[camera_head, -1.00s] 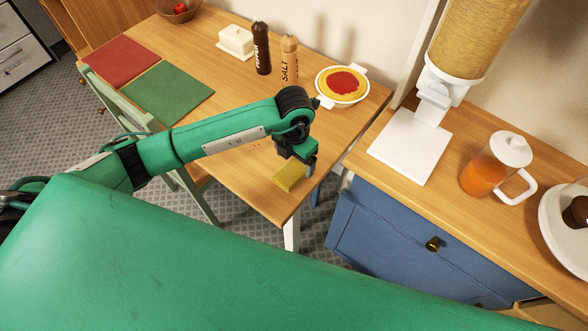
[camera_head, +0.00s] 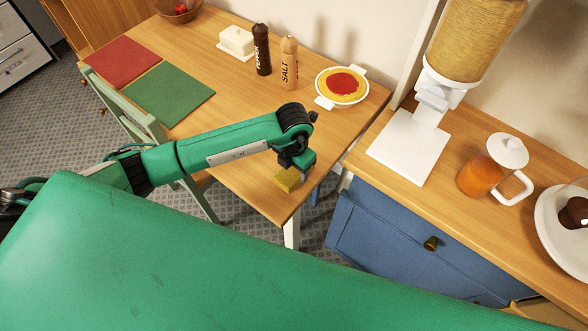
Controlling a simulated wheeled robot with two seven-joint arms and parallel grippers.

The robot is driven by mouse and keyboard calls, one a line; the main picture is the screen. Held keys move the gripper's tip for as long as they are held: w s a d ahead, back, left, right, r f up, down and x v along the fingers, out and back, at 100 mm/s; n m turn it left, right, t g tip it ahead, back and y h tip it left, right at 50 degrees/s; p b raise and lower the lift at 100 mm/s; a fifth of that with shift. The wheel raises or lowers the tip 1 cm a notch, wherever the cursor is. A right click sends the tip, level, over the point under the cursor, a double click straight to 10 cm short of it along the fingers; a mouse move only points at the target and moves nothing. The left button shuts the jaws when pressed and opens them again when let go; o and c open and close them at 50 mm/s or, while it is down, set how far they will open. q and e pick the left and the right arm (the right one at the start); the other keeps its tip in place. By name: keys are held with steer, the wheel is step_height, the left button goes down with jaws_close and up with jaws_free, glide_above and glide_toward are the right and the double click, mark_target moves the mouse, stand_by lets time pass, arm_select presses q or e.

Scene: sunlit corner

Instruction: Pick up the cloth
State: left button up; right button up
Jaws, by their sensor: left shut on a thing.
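The yellow cloth (camera_head: 286,179) is at the near right end of the wooden table, partly hidden by my gripper. It looks small and bunched beneath the fingers. My left gripper (camera_head: 298,172) points down from the end of the green arm and is shut on the cloth. I cannot tell whether the cloth still touches the tabletop. My right gripper is not in view.
The wooden table (camera_head: 235,165) holds a plate with red-topped food (camera_head: 342,86), pepper (camera_head: 262,50) and salt (camera_head: 289,64) mills, a butter dish (camera_head: 236,41), and red (camera_head: 121,62) and green (camera_head: 168,94) mats. A counter with a dispenser and jug (camera_head: 482,175) stands right.

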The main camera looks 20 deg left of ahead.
mark_target(294, 169)
arm_select(q)
steer(key=shift+r, duration=0.6)
step_height(294, 169, up, 19)
steer(key=b, duration=0.2)
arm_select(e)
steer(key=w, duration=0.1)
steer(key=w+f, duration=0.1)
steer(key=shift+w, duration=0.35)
arm_select(q)
steer(key=shift+f, duration=0.1)
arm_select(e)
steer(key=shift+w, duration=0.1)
